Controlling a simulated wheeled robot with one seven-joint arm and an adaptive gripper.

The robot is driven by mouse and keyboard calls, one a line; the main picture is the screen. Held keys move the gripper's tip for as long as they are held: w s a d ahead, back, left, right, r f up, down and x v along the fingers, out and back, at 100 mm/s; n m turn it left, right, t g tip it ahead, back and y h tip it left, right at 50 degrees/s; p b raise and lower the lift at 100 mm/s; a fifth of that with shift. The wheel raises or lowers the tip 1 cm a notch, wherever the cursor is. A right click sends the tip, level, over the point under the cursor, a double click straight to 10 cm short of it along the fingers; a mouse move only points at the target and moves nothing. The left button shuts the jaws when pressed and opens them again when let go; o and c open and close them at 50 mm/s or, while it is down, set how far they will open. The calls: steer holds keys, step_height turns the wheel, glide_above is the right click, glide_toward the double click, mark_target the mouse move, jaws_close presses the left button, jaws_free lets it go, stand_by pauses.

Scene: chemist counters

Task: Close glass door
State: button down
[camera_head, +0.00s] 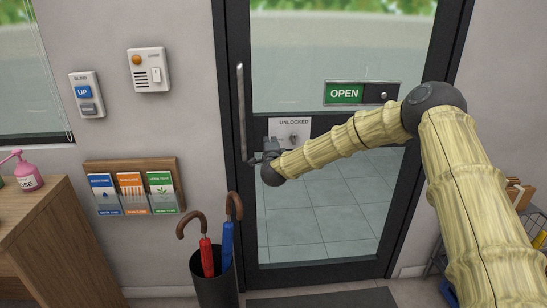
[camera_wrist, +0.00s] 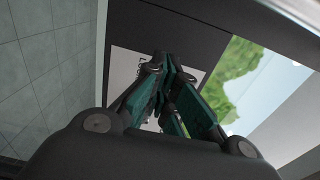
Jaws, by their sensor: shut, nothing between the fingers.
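The glass door (camera_head: 320,215) has a dark frame and stands in the middle of the head view. It looks flush or nearly flush with its frame; I cannot tell whether a small gap is left. A long vertical metal handle (camera_head: 241,112) runs along its left edge. My gripper (camera_head: 256,158) is at the door's left side, just right of the handle's lower end, by the "UNLOCKED" sign (camera_head: 290,125). In the wrist view my gripper (camera_wrist: 165,68) has its fingers shut and empty in front of the white sign plate (camera_wrist: 195,75). I cannot tell whether the fingertips touch the door.
An umbrella stand (camera_head: 215,285) with a red and a blue umbrella stands left of the door. A wooden counter (camera_head: 50,235) with a pink pump bottle (camera_head: 27,172) is at far left. An OPEN sign (camera_head: 362,93) hangs on the door. A basket (camera_head: 440,265) stands at right.

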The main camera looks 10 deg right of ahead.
steer(key=s+b, duration=0.2)
steer(key=s, duration=0.7)
steer(key=s+a+f+n+g+y, duration=0.25)
steer(key=s+f, duration=0.25)
steer(key=f, duration=0.4)
steer(key=s+a+f+n+g+y, duration=0.1)
steer(key=s+a+f+n, duration=0.3)
steer(key=f, duration=0.5)
steer(key=s+a+f+n+g, duration=0.2)
steer(key=s+f+n+g, duration=0.3)
steer(key=s+f, duration=1.3)
steer(key=s+d+f+n+g, duration=0.2)
steer(key=s+d+f+g, duration=0.1)
steer(key=s, duration=1)
steer(key=s+d+f+n+g, duration=0.3)
steer(key=s, duration=0.9)
steer(key=s+d+f+n+g, duration=0.2)
steer(key=s+d+f+g, duration=0.1)
steer(key=s, duration=1)
steer(key=shift+s+d+f+n+h, duration=0.15)
steer(key=shift+s+d+n+h, duration=0.15)
steer(key=shift+d+n+h, duration=0.05)
